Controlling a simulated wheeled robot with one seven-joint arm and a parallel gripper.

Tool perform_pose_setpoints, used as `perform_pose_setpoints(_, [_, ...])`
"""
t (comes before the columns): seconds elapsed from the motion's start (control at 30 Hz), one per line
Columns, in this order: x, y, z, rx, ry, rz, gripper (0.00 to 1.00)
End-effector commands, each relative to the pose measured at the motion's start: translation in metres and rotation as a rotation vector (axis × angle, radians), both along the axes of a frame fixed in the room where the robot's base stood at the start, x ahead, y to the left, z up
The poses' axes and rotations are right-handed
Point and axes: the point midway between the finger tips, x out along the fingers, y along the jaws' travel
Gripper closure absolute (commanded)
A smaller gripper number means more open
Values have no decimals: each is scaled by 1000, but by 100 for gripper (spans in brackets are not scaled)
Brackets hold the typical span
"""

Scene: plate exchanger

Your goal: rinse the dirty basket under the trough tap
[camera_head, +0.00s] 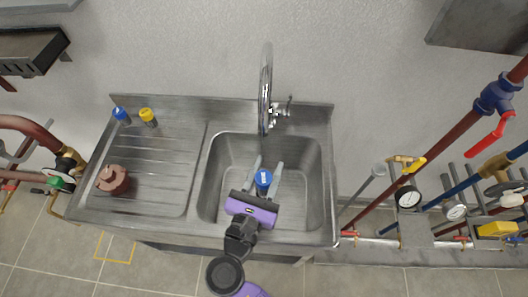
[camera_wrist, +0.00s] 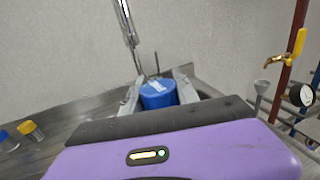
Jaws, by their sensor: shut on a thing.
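My gripper (camera_head: 266,170) is over the sink trough (camera_head: 305,200), shut on a blue cylindrical thing with a white label (camera_head: 263,179). In the wrist view the blue thing (camera_wrist: 158,95) sits between the two grey fingers (camera_wrist: 158,88). Its lower part is hidden, so I cannot tell whether it is the basket or how dirty it is. The tall chrome tap (camera_head: 266,85) stands at the trough's back edge, behind the held thing; it also shows in the wrist view (camera_wrist: 128,25). I see no clear water stream.
The ribbed drainboard (camera_head: 165,165) lies left of the trough. A brown-red round object (camera_head: 112,179) stands at its left, and a blue-capped (camera_head: 121,115) and a yellow-capped container (camera_head: 148,117) at its back. Pipes, valves and gauges (camera_head: 408,197) stand at the right.

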Motion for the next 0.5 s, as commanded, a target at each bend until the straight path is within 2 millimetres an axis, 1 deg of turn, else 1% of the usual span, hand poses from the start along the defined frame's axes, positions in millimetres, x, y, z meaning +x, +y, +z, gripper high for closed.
perform_pose_setpoints(0.37, [0,0,1,0,0,0,100])
perform_pose_setpoints(0.5, [-7,1,9,0,0,1,100])
